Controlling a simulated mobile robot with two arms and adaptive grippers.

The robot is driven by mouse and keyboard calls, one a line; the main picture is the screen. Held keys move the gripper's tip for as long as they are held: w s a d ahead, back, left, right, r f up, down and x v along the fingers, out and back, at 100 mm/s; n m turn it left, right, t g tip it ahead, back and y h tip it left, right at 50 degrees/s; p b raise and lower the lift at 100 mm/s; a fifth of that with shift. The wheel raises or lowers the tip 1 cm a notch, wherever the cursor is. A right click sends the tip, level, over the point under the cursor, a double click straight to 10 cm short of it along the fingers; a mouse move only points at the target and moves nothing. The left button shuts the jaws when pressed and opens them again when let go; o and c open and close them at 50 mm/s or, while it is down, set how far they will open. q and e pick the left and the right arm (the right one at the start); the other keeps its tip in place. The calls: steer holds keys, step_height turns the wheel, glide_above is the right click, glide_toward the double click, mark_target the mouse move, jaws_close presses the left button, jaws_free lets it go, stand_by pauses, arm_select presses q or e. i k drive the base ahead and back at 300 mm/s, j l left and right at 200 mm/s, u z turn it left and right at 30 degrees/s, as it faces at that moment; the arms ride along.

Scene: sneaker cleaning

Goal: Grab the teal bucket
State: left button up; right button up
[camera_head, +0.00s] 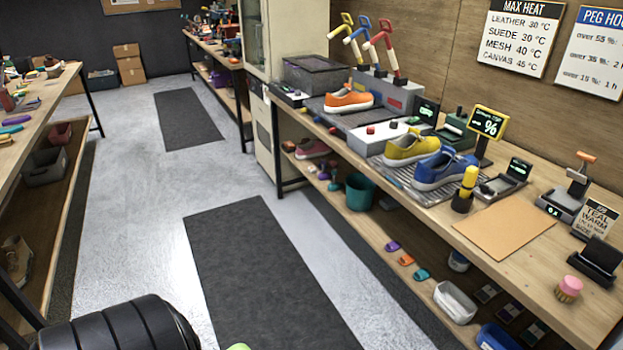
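The teal bucket (360,192) stands upright on the lower shelf of the right-hand workbench. It is below the yellow and blue sneakers, and its rim lies just under the bench top. A black ribbed rounded part of my own body shows at the bottom left, with a small green piece beside it. Neither gripper can be made out in the head view, and nothing of mine is near the bucket.
The right workbench (505,240) carries sneakers, a scale and tools. Its lower shelf (375,235) holds brushes and a white tub (455,302). A dark mat (265,270) lies on the open floor aisle. Another bench (30,125) stands at left.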

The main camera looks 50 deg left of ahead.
mark_target(360, 194)
steer(key=u, duration=1.2)
steer(key=i+j+z, duration=0.1)
steer(key=i+j, duration=0.05)
steer(key=i, duration=0.1)
